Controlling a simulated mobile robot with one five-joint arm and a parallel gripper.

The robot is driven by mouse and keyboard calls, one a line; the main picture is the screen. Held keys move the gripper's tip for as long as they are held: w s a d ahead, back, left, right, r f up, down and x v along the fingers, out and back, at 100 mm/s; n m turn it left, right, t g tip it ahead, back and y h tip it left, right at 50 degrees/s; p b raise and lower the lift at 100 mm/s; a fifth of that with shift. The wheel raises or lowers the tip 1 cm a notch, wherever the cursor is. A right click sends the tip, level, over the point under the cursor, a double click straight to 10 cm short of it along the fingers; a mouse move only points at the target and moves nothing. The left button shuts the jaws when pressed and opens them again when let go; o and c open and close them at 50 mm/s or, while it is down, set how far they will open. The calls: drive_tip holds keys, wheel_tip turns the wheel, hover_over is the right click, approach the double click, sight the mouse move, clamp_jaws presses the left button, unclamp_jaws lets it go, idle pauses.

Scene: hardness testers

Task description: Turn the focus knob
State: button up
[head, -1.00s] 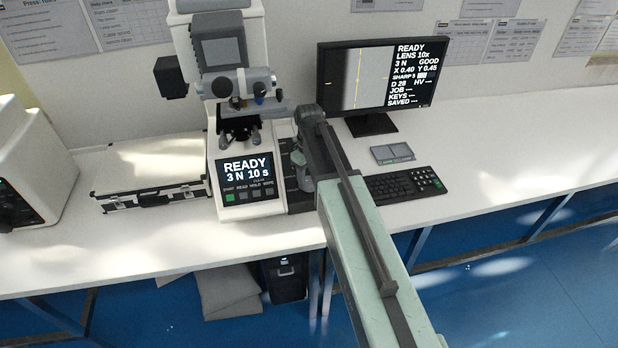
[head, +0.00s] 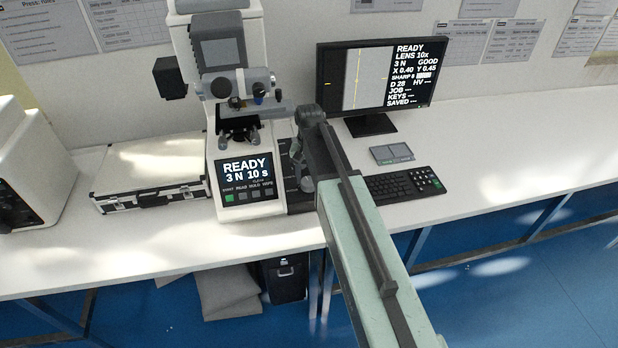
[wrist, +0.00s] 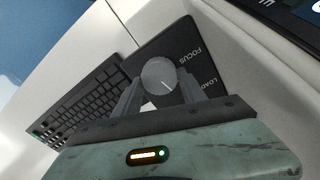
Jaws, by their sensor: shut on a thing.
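The focus knob (wrist: 159,75) is a round grey knob with a white pointer line. In the wrist view it stands on a dark panel (wrist: 185,55) with the words FOCUS and LOAD. My gripper (wrist: 160,90) has a finger on each side of the knob and is shut on it. In the head view my gripper (head: 300,160) is at the right side of the hardness tester (head: 240,110), and my arm hides most of the knob and panel. The tester's display reads READY, 3 N, 10 s. The monitor (head: 380,80) shows LENS 10x, GOOD and SHARP 8.
A keyboard (head: 405,184) and a small grey two-part plate (head: 391,153) lie right of my arm. A silver case (head: 150,175) lies left of the tester. Another white machine (head: 25,160) stands at the far left. The bench is clear at the right.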

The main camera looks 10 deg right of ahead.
sight(310, 180)
drive_tip(key=m, duration=0.6)
drive_tip(key=shift+d+m, duration=0.1)
drive_tip(key=shift+m, duration=0.2)
drive_tip(key=shift+s, duration=0.1)
idle(0.4)
drive_tip(key=o, duration=1.4)
drive_tip(key=shift+c, duration=0.2)
wheel_tip(310, 180, up, 8)
drive_tip(key=p, duration=0.8)
drive_tip(key=shift+f, duration=0.1)
